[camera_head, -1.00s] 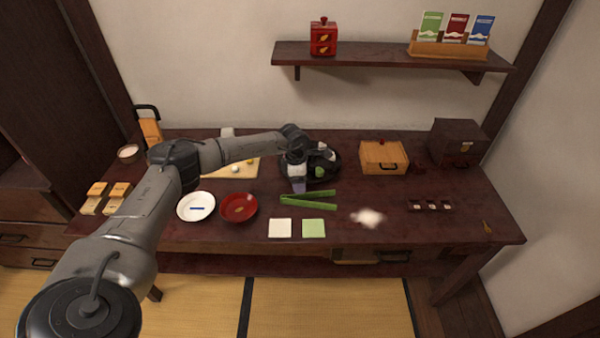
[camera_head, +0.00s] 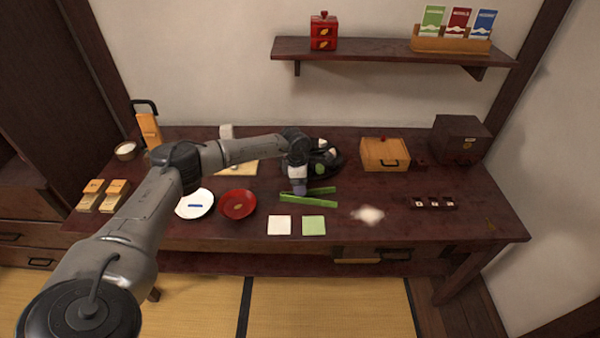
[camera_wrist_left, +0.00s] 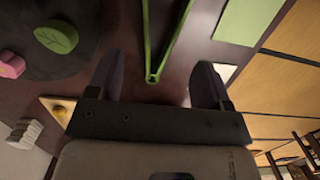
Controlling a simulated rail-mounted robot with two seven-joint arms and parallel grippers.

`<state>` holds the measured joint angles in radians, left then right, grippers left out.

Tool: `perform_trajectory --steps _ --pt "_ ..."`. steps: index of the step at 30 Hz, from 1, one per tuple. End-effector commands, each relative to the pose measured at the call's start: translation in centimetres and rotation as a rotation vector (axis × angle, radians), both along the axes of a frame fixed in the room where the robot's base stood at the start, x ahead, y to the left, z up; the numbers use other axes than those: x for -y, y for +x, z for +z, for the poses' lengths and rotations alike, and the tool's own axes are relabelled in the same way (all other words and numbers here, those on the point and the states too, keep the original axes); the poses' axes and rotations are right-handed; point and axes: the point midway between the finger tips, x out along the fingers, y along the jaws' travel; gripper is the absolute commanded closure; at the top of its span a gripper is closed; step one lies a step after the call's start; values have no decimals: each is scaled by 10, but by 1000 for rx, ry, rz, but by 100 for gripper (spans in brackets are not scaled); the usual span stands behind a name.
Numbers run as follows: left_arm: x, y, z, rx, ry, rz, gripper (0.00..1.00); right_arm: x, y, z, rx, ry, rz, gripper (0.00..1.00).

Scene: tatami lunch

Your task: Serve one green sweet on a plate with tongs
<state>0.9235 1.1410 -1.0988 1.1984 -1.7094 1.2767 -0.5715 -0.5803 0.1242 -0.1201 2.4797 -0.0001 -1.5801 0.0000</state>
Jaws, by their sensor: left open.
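The green tongs (camera_head: 312,199) lie on the dark table, their legs spread toward the right. In the left wrist view the tongs' joined end (camera_wrist_left: 152,76) lies between the fingers of my open left gripper (camera_wrist_left: 150,85), which is empty. In the head view the left gripper (camera_head: 299,190) is over the tongs' left end. A green sweet (camera_wrist_left: 56,37) with a leaf mark sits on a dark round tray (camera_wrist_left: 75,65), which my arm partly hides in the head view (camera_head: 338,163). A white plate (camera_head: 208,201) with a blue mark and a red plate (camera_head: 238,205) stand left of the tongs. My right gripper is not in view.
A white square (camera_head: 279,225) and a green square (camera_head: 313,225) lie in front of the tongs. A white powdery patch (camera_head: 368,214) is to their right. A wooden box (camera_head: 384,154) stands at the back. A pink sweet (camera_wrist_left: 11,65) is on the tray.

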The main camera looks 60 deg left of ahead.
Motion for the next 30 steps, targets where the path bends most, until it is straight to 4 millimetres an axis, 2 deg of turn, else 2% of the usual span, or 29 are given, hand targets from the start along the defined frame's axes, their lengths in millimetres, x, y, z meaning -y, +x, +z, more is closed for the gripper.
perform_trajectory --steps 1,5,13,26,30 --pt "1 1 -12 0 0 0 27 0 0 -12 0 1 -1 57" --pt "1 2 -29 0 0 0 27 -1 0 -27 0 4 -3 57" --pt "3 5 -56 0 0 0 27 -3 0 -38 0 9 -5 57" --pt "3 5 -62 0 0 0 27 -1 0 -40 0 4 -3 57" --pt "3 5 -62 0 0 0 38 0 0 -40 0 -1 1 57"
